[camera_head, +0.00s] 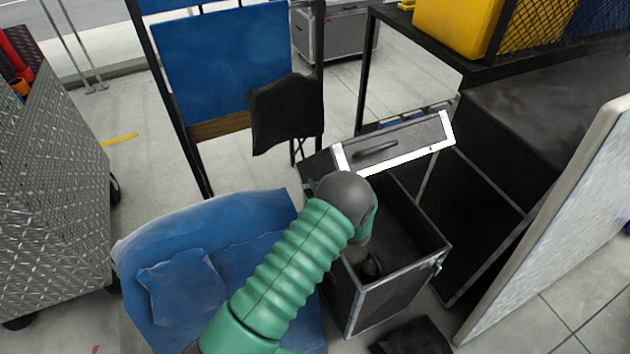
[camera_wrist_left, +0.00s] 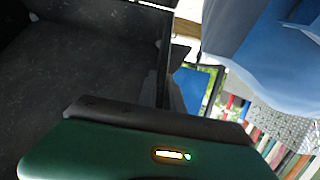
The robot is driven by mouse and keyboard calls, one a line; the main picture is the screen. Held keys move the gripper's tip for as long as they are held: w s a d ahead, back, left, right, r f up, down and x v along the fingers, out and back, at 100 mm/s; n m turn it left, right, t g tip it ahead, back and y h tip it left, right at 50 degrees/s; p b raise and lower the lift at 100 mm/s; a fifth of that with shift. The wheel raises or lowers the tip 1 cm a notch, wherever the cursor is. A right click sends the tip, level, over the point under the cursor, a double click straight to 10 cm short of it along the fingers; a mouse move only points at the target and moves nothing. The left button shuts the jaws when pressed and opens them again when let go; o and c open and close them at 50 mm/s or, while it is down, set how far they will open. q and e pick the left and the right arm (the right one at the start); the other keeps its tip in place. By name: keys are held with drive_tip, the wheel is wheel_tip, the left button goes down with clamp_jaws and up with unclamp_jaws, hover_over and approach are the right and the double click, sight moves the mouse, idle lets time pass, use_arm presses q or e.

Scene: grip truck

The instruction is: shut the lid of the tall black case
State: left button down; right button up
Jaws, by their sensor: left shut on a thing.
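The tall black case (camera_head: 385,305) stands open on the floor right of centre, its metal-edged rim and dark interior showing. Its black lid (camera_head: 410,142), with a bright silver edge and a handle, is raised and tilted at the back of the case. My left gripper (camera_head: 364,222), on a green ribbed arm, is over the left side of the opening, near the lid's lower left corner. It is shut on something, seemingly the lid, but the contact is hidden. In the left wrist view, my green gripper body (camera_wrist_left: 150,150) is beside dark case panels (camera_wrist_left: 80,60). My right gripper is not in view.
A blue padded seat (camera_head: 190,250) is close on the left of the case. A black shelf with a yellow container (camera_head: 455,30) and a pale panel (camera_head: 560,210) stand on the right. A diamond-plate metal cabinet (camera_head: 50,180) is at far left.

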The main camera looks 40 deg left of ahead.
use_arm(q)
drive_tip(key=shift+s+d+f, duration=0.2)
drive_tip(key=shift+d+f, duration=0.2)
drive_tip(key=shift+d, duration=0.2)
drive_tip(key=shift+s+d+f+b, duration=0.35)
drive_tip(key=shift+d+f, duration=0.3)
drive_tip(key=shift+s+d+f+b, duration=0.3)
drive_tip(key=shift+d+f+b, duration=0.05)
drive_tip(key=shift+d+f, duration=0.3)
drive_tip(key=c, duration=1.3)
unclamp_jaws()
drive_tip(key=shift+r, duration=0.15)
drive_tip(key=p+v, duration=0.4)
drive_tip(key=v, duration=0.6)
drive_tip(key=shift+s, duration=0.1)
